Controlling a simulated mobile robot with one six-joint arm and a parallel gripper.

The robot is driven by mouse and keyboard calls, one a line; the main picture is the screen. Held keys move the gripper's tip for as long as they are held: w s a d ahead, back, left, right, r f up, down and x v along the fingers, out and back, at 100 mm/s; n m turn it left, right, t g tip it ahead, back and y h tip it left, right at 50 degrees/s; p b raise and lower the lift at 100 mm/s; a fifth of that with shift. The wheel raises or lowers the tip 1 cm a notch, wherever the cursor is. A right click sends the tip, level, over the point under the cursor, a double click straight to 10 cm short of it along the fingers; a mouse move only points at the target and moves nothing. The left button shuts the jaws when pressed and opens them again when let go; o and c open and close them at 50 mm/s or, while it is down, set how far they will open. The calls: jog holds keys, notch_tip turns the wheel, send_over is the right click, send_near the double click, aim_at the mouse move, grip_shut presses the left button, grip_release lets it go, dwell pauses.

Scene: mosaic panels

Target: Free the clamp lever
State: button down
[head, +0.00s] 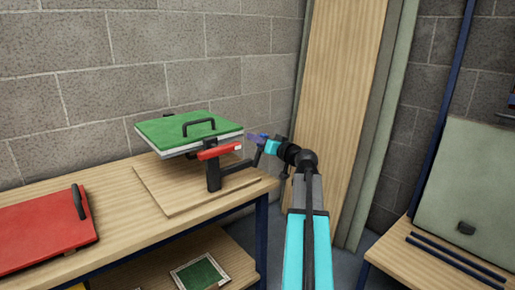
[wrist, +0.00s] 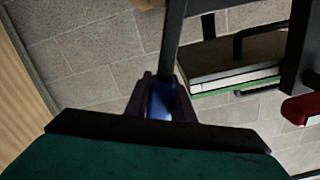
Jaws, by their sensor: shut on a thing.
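My gripper (head: 264,143) is at the right end of the clamp, beside the green panel (head: 188,131). In the wrist view its dark fingers (wrist: 160,98) are shut on a blue grip (wrist: 161,101) at the end of a dark bar, which I take for the clamp lever (wrist: 174,40). The lever also shows as a dark bar in the head view (head: 239,167), running from a dark post to my gripper. A red bar (head: 217,151) with a pale end lies along the panel's front edge on that post. My fingers partly hide the blue grip.
The clamp stands on a wooden board (head: 158,196) on the workbench (head: 115,227). A red panel (head: 38,228) with a dark handle lies at left. A small framed green panel (head: 200,274) is on the lower shelf. Tall boards (head: 338,90) lean on the wall at right.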

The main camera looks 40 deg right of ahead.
jog(key=shift+w+a+r+n+b, duration=0.15)
jog(key=shift+a+r+n+b, duration=0.35)
jog(key=shift+n+b, duration=0.5)
jog(key=c, duration=1.5)
grip_release()
jog(key=shift+a, duration=0.1)
jog(key=shift+f, duration=0.1)
jog(key=shift+a+f, duration=0.15)
jog(key=shift+b, duration=0.3)
